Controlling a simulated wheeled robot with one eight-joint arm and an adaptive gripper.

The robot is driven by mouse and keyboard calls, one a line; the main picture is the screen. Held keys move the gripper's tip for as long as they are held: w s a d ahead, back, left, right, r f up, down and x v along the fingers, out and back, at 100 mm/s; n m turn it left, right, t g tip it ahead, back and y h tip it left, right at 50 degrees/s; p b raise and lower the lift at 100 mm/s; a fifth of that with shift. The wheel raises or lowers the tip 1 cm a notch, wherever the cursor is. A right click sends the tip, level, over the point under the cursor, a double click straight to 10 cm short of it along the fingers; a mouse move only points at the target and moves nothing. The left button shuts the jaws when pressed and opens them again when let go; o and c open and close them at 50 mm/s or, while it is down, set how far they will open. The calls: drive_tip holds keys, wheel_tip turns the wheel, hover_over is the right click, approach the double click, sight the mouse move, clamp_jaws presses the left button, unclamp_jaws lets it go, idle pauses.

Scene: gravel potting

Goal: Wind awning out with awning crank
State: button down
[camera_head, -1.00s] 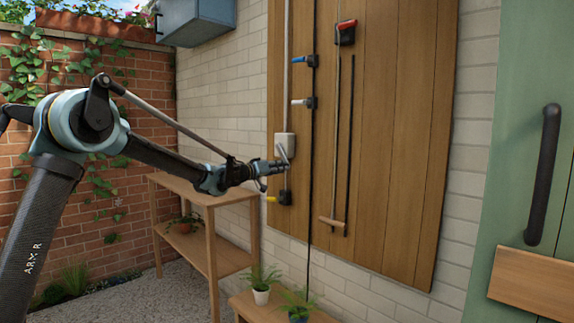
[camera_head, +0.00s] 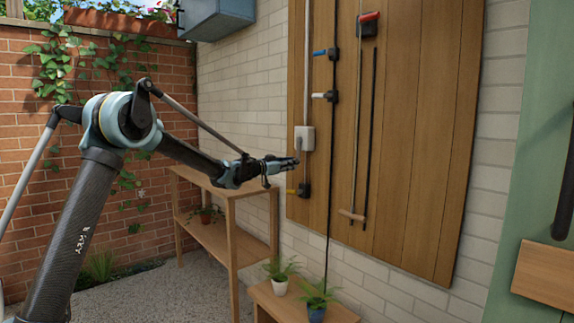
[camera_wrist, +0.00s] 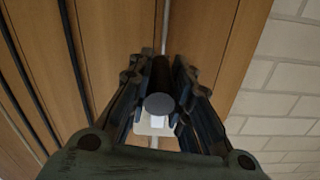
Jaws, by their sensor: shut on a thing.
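The awning crank shows as a dark round handle (camera_wrist: 158,82), its grey end facing the wrist camera. It stands out in front of a pale grey box (camera_head: 305,138) on the wooden wall panel, which also shows in the wrist view (camera_wrist: 152,127). My gripper (camera_head: 295,161) is at the lower left of this box in the head view. In the wrist view my gripper (camera_wrist: 160,90) has its fingers on both sides of the handle, shut on it. The crank's arm is mostly hidden. The awning itself is not in view.
A thin pipe with blue (camera_head: 321,53), white (camera_head: 321,96) and yellow (camera_head: 293,191) levers is close by. A rod with a wooden grip (camera_head: 352,214) hangs to the right. A wooden shelf table (camera_head: 232,195) stands below my arm, and potted plants (camera_head: 281,287) stand on a low bench.

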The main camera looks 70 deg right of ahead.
drive_tip(key=shift+w+d+f, duration=0.1)
drive_tip(key=shift+w+d, duration=0.15)
drive_tip(key=shift+w, duration=0.5)
drive_tip(key=c, duration=1.4)
unclamp_jaws()
drive_tip(key=shift+d, duration=0.1)
drive_tip(key=shift+c, duration=0.2)
drive_tip(key=v, duration=1.2)
drive_tip(key=shift+f, duration=0.1)
